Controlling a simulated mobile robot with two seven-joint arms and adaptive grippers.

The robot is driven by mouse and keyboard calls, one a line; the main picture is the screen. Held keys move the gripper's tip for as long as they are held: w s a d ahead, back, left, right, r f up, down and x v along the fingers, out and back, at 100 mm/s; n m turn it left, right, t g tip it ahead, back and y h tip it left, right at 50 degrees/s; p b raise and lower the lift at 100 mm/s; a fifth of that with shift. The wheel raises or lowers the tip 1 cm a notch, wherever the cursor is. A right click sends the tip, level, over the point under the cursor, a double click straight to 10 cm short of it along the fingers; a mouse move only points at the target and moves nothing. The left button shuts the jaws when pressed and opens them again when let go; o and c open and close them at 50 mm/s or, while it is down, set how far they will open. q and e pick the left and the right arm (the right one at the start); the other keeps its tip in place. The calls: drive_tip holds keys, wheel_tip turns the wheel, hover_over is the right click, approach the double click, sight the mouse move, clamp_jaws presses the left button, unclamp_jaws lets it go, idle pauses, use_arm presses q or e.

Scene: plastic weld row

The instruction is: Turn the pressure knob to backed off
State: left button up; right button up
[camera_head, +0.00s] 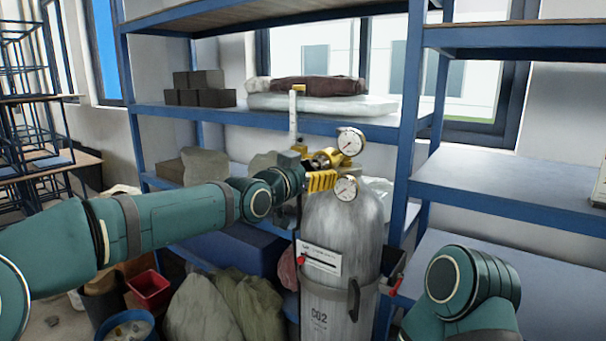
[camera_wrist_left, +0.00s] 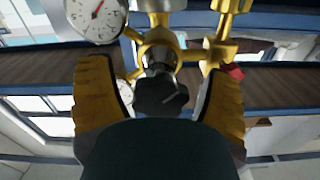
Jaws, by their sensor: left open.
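The gas cylinder (camera_head: 340,225), grey and marked CO2, stands upright in front of the shelves. A brass regulator (camera_head: 326,158) with two round white gauges (camera_head: 351,141) sits at its top. In the left wrist view the black pressure knob (camera_wrist_left: 160,95), with a pale pointer mark, faces me below the brass body (camera_wrist_left: 158,45). My left gripper (camera_head: 322,181) is at the regulator. In the wrist view its yellow fingers (camera_wrist_left: 160,72) stand open on both sides of the knob, with gaps visible. The knob is hidden in the head view. My right gripper is out of view.
Blue shelves (camera_head: 270,121) with boxes and folded sacks stand behind the cylinder. Sacks (camera_head: 215,305), a red bin (camera_head: 150,289) and a blue bucket (camera_head: 128,328) sit on the floor at lower left. My right arm is at lower right.

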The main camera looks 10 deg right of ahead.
use_arm(q)
drive_tip(key=v, duration=1.2)
drive_tip(key=shift+w, duration=0.1)
